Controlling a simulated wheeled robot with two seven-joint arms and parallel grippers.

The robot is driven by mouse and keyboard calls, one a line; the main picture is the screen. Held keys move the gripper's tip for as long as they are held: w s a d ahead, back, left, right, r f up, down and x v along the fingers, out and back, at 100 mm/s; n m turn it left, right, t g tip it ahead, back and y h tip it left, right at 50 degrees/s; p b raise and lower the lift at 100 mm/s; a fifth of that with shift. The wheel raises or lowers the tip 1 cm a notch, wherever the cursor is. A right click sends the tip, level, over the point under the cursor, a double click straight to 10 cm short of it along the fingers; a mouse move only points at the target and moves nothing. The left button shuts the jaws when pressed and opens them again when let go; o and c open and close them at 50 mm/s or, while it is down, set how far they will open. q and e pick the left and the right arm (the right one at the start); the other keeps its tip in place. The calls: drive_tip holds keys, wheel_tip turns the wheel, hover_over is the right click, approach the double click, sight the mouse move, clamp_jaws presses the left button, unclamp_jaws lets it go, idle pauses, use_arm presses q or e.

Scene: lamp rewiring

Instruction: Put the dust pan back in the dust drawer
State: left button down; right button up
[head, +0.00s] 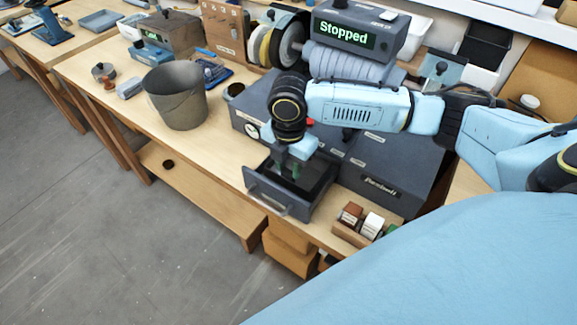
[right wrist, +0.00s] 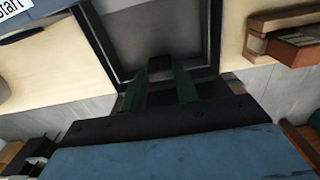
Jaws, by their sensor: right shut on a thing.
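The dust drawer (head: 278,198) stands pulled out at the front of the dark grey machine. My right gripper (head: 296,168) reaches down from above into it, near its front. In the right wrist view the green fingers of the right gripper (right wrist: 161,82) are shut on a small dark tab at the near edge of the grey dust pan (right wrist: 150,32). The pan lies within the frame of the drawer (right wrist: 222,40), seen from above. I cannot tell whether it rests fully on the drawer's floor. My left gripper is not in view.
The machine (head: 385,170) has a display reading "Stopped" (head: 347,36). A grey bucket (head: 178,97) stands on the bench to the left. A wooden block holder with small blocks (head: 352,232) sits right of the drawer. The floor in front is clear.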

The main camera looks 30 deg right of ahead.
drive_tip(key=shift+a+f, duration=0.2)
drive_tip(key=shift+f, duration=0.3)
drive_tip(key=shift+f, duration=0.1)
drive_tip(key=o, duration=1)
drive_tip(key=shift+c, duration=0.2)
wheel_tip(320, 180, up, 12)
drive_tip(key=shift+p, duration=0.3)
